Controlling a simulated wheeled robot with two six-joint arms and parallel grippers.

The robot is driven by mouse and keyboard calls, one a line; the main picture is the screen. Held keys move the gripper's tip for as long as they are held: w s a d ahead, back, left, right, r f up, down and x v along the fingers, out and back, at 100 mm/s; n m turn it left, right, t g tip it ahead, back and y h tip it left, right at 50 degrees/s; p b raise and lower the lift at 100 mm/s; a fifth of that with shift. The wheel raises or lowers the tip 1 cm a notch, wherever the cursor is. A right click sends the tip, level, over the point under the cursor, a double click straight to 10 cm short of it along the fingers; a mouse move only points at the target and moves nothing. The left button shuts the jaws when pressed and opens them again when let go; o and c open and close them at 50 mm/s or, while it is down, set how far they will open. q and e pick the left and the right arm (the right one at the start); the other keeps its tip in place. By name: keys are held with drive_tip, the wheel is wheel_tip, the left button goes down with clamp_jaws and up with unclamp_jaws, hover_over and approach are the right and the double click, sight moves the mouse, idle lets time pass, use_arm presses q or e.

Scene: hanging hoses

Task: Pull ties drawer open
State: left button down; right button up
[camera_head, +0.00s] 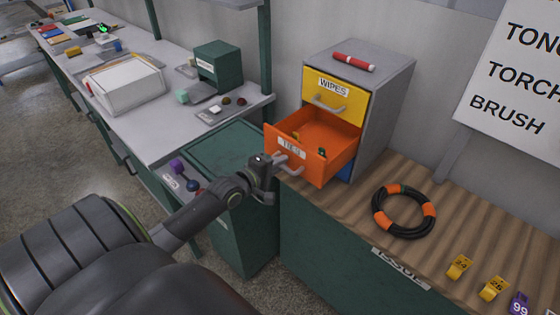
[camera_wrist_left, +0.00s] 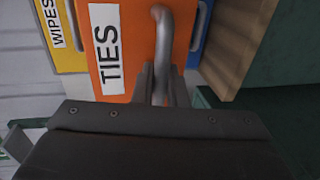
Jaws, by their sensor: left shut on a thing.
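The orange drawer labelled TIES (camera_head: 317,170) stands pulled out from a grey cabinet (camera_head: 384,92), with small items inside it. Its grey handle (camera_head: 292,168) is on the front. My left gripper (camera_head: 272,167) is at the handle. In the left wrist view, the gripper (camera_wrist_left: 161,85) is shut on the handle (camera_wrist_left: 162,38), beside the TIES label (camera_wrist_left: 107,50). My right gripper is not in view.
A yellow WIPES drawer (camera_head: 334,95) is shut above, and a red cylinder (camera_head: 354,62) lies on the cabinet top. A black and orange hose ring (camera_head: 404,211) and numbered tags (camera_head: 459,266) lie on the wooden bench (camera_head: 345,207). A grey worktable (camera_head: 160,117) stands left.

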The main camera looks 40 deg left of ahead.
use_arm(q)
drive_tip(key=c, duration=1.8)
unclamp_jaws()
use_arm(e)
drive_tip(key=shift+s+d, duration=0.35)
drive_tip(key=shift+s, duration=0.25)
